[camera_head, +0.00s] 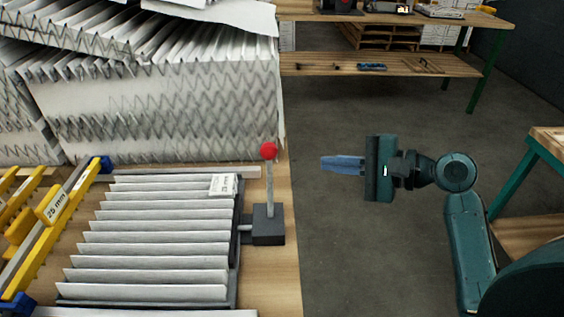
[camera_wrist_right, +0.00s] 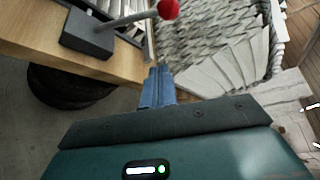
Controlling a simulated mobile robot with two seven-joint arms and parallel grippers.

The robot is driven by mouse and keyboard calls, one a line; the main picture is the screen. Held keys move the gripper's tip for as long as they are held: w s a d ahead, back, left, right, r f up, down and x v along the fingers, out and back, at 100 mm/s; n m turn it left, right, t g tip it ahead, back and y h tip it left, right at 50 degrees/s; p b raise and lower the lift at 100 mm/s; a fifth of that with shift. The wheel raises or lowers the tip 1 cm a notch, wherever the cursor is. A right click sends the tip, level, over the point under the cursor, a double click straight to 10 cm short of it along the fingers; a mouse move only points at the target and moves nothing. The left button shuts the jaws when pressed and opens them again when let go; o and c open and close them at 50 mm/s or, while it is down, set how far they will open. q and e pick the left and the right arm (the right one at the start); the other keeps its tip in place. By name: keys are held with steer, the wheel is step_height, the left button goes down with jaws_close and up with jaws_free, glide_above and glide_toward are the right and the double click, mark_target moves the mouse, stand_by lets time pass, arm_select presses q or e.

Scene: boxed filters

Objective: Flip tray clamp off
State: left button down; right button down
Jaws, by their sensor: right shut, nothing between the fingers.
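The tray clamp (camera_head: 268,222) is a dark block with an upright metal lever topped by a red ball (camera_head: 268,150). It stands at the right side of the tray (camera_head: 238,205), which holds a white pleated filter (camera_head: 150,237). In the right wrist view the clamp block (camera_wrist_right: 88,34) and red ball (camera_wrist_right: 168,9) show at the top. My right gripper (camera_head: 323,163) is shut and empty, to the right of the red ball and apart from it, beyond the table edge. Its blue fingers (camera_wrist_right: 158,88) show together in the wrist view. My left gripper is not in view.
Stacked pleated filters (camera_head: 160,110) fill the back left of the wooden table (camera_head: 275,285). A yellow spacing gauge (camera_head: 50,225) with blue ends lies at left. Open floor lies right of the table. A workbench (camera_head: 400,65) stands behind, another table (camera_head: 545,150) at far right.

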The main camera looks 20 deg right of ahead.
mark_target(270, 182)
arm_select(q)
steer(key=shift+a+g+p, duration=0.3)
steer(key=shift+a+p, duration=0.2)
steer(key=shift+p, duration=0.6)
arm_select(e)
steer(key=w+a, duration=0.3)
steer(key=a, duration=0.5)
steer(key=shift+w+a+f, duration=0.35)
steer(key=shift+a, duration=0.05)
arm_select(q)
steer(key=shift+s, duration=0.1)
